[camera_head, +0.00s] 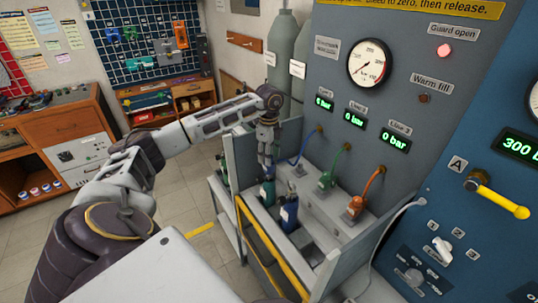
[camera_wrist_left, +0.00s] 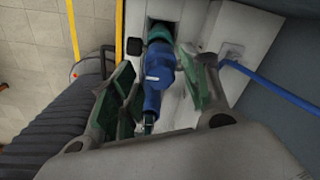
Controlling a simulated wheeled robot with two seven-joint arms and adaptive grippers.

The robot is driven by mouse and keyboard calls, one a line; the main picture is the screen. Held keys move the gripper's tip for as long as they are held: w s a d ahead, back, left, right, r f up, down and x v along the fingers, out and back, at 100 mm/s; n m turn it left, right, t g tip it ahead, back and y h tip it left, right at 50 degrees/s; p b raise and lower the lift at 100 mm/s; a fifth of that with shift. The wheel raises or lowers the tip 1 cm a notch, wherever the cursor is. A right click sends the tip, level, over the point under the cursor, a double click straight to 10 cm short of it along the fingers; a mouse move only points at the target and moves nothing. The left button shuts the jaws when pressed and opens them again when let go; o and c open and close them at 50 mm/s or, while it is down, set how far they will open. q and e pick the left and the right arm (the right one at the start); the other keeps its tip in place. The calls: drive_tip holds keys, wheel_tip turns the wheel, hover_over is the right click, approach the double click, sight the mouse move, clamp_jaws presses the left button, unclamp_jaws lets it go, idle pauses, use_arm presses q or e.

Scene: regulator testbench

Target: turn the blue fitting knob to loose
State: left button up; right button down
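In the left wrist view, the blue fitting (camera_wrist_left: 157,68) sits at a teal cylinder top (camera_wrist_left: 160,32) in an opening of the light bench. Its narrower lower end (camera_wrist_left: 148,118) points toward my wrist. I cannot tell its turn setting. My left gripper (camera_wrist_left: 162,72) has its two fingers apart, one on each side of the blue fitting, with gaps visible. In the head view, my left gripper (camera_head: 266,166) points down above a teal cylinder (camera_head: 268,192) at the bench's left end, and hides the blue fitting there. My right gripper is not in view.
A blue hose (camera_head: 305,147) runs close by on the right. A dark blue cylinder (camera_head: 290,213) stands in front. The bench has a grey side wall and yellow rail (camera_head: 262,238).

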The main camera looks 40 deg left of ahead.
use_arm(q)
drive_tip(key=shift+r, duration=0.15)
wheel_tip(320, 180, up, 12)
idle(1.0)
drive_tip(key=shift+f, duration=0.2)
idle(0.5)
